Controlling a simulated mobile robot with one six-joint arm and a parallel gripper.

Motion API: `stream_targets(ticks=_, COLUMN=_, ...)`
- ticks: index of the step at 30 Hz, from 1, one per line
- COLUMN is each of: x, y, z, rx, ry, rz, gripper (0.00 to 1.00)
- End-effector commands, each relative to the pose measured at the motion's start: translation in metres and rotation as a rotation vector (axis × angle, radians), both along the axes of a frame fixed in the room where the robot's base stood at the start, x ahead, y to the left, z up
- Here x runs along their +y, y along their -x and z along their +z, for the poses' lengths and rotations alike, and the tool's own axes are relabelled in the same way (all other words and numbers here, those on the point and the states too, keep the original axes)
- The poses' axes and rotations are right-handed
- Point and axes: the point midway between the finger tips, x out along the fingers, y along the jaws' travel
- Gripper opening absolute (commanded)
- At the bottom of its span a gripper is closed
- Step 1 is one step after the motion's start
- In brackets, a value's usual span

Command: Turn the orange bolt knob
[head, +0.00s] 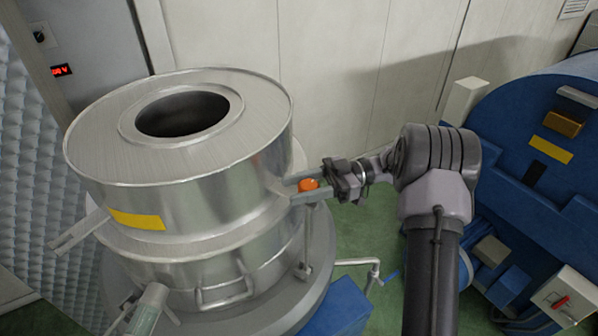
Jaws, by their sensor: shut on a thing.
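The orange bolt knob (309,185) sits on a grey bracket at the right side of a large steel drum (200,190). A thin rod runs down below the knob. My gripper (325,185) reaches in from the right, level with the knob, and is shut on it. The gripper's dark body hides the knob's right side, and the fingertips are small and hard to make out.
A second bracket (78,232) sticks out at the drum's left. A bent pipe with a blue handle (390,277) is below my gripper. A blue machine (540,170) stands at the right. Green floor shows between the drum and that machine.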

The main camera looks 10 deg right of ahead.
Motion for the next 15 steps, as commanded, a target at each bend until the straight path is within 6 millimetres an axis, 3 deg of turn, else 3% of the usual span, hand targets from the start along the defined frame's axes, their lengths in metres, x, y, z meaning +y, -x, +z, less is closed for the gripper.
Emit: stream_targets(ticks=15, x=0.0001, y=0.0046, z=-0.0029, rx=0.004, ry=0.0, rz=0.132, gripper=0.04)
